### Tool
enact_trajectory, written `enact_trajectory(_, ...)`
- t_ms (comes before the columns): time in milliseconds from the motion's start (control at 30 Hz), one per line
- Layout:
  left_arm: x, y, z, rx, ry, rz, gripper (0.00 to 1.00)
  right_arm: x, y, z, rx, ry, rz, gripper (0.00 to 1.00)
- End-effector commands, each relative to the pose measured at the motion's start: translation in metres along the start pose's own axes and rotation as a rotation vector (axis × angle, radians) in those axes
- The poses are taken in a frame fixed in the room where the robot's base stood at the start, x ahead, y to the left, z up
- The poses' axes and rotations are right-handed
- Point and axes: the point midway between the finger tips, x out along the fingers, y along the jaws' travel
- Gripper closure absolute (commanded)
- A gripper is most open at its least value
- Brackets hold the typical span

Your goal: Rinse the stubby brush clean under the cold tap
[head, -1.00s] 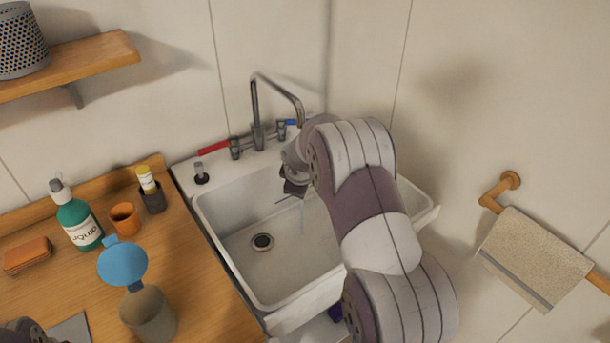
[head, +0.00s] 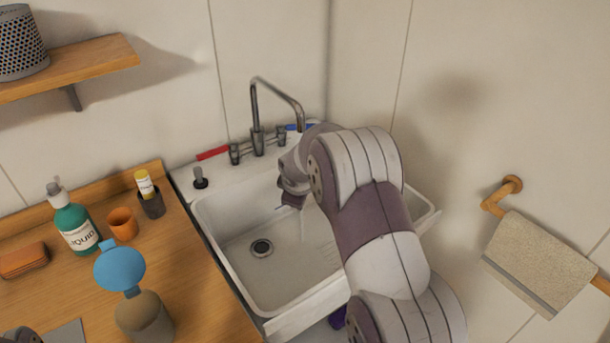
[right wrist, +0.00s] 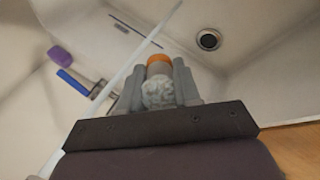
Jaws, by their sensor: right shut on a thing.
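My right gripper (right wrist: 159,88) is shut on the stubby brush (right wrist: 160,92), which shows a pale grey tufted end and an orange band between the fingers. In the head view my right gripper (head: 290,198) is over the sink basin (head: 235,285), largely hidden by my arm. The tap (head: 257,120) has a red lever (head: 213,153) and a blue lever (head: 298,127). A thin pale water stream (right wrist: 135,68) passes close beside the brush; I cannot tell if they touch. Only a bit of my left gripper (head: 22,337) shows in the bottom left corner.
A towel (head: 538,262) hangs at right.

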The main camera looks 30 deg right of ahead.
Motion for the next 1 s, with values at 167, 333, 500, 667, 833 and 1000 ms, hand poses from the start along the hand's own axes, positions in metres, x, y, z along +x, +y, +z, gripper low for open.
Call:
enact_trajectory(167,0.000,0.000,0.000,0.000,0.000,0.000,0.57,0.000,0.000,0.000,0.000,0.000,0.000,0.97)
enact_trajectory(333,0.000,0.000,0.000,0.000,0.000,0.000,0.57,0.000,0.000,0.000,0.000,0.000,0.000,0.97)
enact_trajectory(500,0.000,0.000,0.000,0.000,0.000,0.000,0.57,-0.001,0.000,0.000,0.000,0.000,0.000,0.97)
enact_trajectory(667,-0.002,0.000,0.000,0.000,0.000,0.000,0.57,-0.018,-0.006,-0.001,-0.001,0.001,0.001,0.97)
enact_trajectory(833,-0.003,0.000,0.000,0.000,0.000,0.000,0.57,-0.040,-0.015,-0.002,-0.001,0.002,0.001,0.97)
enact_trajectory(1000,-0.005,0.000,-0.001,0.000,0.000,0.000,0.57,-0.057,-0.023,-0.003,-0.001,0.001,0.000,0.97)
